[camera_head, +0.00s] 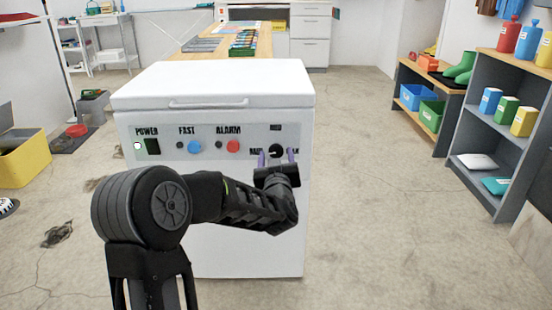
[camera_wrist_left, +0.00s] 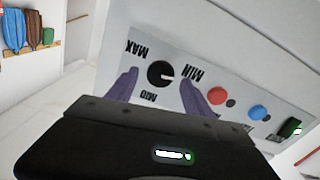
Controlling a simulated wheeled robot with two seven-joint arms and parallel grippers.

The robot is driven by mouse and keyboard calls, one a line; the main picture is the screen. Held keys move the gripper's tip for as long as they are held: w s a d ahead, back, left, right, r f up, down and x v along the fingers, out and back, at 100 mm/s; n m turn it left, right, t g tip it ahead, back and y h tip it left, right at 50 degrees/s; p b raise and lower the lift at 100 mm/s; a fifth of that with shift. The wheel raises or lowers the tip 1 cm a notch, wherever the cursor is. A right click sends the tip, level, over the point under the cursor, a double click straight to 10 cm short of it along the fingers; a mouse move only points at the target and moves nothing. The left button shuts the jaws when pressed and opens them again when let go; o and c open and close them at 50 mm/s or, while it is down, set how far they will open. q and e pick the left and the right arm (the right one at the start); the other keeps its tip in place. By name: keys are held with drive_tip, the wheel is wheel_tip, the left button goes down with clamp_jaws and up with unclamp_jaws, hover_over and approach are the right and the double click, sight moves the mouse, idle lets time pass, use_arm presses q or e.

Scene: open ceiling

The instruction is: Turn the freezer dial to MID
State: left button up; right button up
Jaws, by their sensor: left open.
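The white freezer (camera_head: 215,85) stands ahead with its lid shut and a grey control panel across its front. The black dial (camera_head: 276,151) is at the panel's right end, and it also shows in the left wrist view (camera_wrist_left: 160,74). The labels MAX, MIN and MID surround it in the wrist view. The dial's light mark points toward MIN. My left gripper (camera_head: 277,156) is open in front of the dial. Its purple fingers stand on either side of the dial in the wrist view (camera_wrist_left: 158,90); I cannot tell whether they touch it. My right gripper is not in view.
Left of the dial on the panel are a red ALARM button (camera_head: 233,146), a blue FAST button (camera_head: 194,147) and a POWER switch (camera_head: 152,146). Shelves with bottles (camera_head: 500,120) stand at the right. A yellow bin (camera_head: 22,160) is at the left.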

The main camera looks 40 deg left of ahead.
use_arm(q)
drive_tip(key=shift+w+a, duration=0.4)
drive_tip(key=shift+w, duration=0.05)
drive_tip(key=shift+c, duration=0.2)
clamp_jaws()
drive_tip(key=shift+d, duration=0.1)
idle(0.3)
